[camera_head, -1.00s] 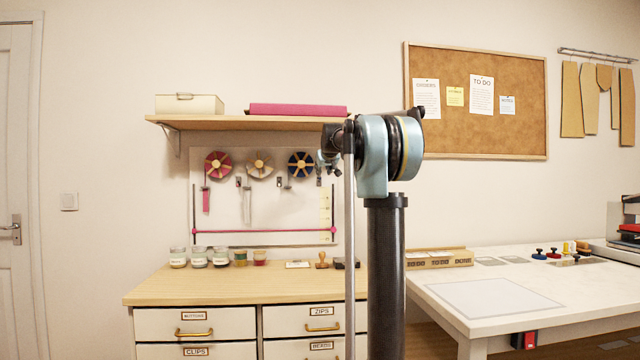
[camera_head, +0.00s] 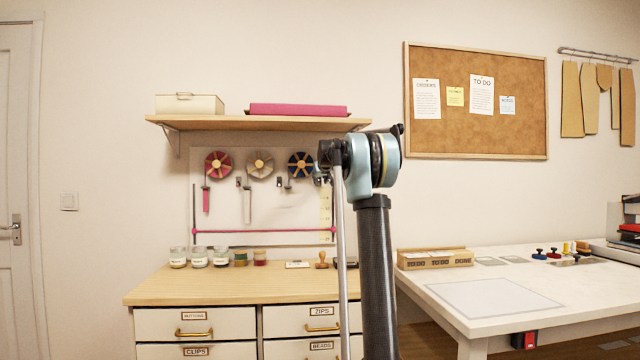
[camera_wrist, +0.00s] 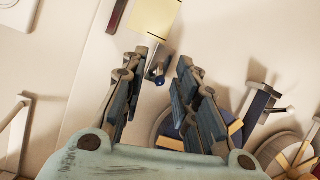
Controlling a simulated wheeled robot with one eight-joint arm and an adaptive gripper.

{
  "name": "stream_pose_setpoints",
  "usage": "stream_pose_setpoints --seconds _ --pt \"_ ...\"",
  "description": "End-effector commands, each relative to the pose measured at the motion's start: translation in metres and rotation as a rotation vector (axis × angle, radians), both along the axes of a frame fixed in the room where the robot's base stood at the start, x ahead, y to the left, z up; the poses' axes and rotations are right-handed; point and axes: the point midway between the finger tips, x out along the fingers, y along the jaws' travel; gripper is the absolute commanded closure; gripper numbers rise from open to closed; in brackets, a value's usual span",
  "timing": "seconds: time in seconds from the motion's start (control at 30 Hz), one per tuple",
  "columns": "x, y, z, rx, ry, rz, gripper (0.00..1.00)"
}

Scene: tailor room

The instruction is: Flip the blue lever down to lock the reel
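The blue reel (camera_head: 301,165) hangs on the white wall board, right of the tan reel (camera_head: 260,164) and the red reel (camera_head: 218,165). In the wrist view a small metal lever with a dark blue rounded tip (camera_wrist: 158,79) stands out from the board. It shows between the two fingers of my gripper (camera_wrist: 162,62), which are spread apart. I cannot tell whether either finger touches it. Part of the blue reel (camera_wrist: 168,128) shows behind the fingers. In the head view my gripper (camera_head: 322,172) is small and partly hidden by my arm, beside the blue reel.
Another metal bracket (camera_wrist: 258,102) stands out right of my fingers in the wrist view. A wooden shelf (camera_head: 255,123) is above the reels. A pink rod (camera_head: 265,232) crosses the board below. Jars (camera_head: 199,258) stand on the drawer cabinet (camera_head: 225,290). A white table (camera_head: 590,275) is at right.

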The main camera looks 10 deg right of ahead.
Motion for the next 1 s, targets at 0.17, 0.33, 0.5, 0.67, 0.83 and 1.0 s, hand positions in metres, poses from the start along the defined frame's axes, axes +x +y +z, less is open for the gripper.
stream_pose_setpoints --seconds 0.17,0.33,0.5,0.67,0.83,1.0 --pt "0.0001 0.0000 -0.0001 0.000 0.000 0.000 0.72" --pt "0.0000 -0.0001 0.0000 0.000 0.000 0.000 1.00" --pt "-0.0001 -0.0001 0.0000 0.000 0.000 0.000 1.00" --pt "-0.0002 -0.0001 -0.0007 0.000 -0.007 0.000 1.00" --pt "-0.0005 -0.0001 -0.0034 0.000 -0.050 0.000 1.00" --pt "-0.0020 -0.0001 -0.0083 -0.001 -0.144 0.000 1.00"
